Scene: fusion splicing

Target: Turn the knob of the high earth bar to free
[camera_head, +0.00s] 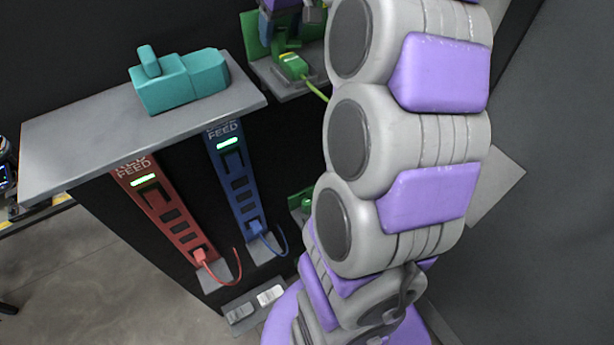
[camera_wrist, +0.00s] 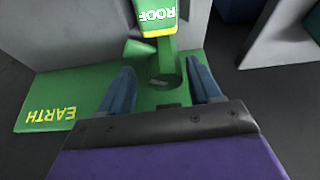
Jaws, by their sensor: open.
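The green earth bar shows in the wrist view as a flat green plate (camera_wrist: 45,113) marked EARTH, with the lettering upside down. A green upright post (camera_wrist: 166,62) rises from it, and a small green block (camera_wrist: 140,48), perhaps the knob's handle, juts out to the left. A green and yellow piece marked ROOF (camera_wrist: 157,15) is at the top. My gripper (camera_wrist: 162,76) is open, its two blue-grey fingers on either side of the post's lower part; I cannot tell if they touch it. In the head view the bar (camera_head: 252,38) is at the top, partly hidden by my gripper.
A green plug (camera_head: 292,66) with a yellow-green cable sits on a grey shelf below the bar. A teal block-shaped object (camera_head: 180,80) stands on the grey top at left. Red (camera_head: 165,215) and blue (camera_head: 237,180) feed bars hang below. My arm hides the centre right.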

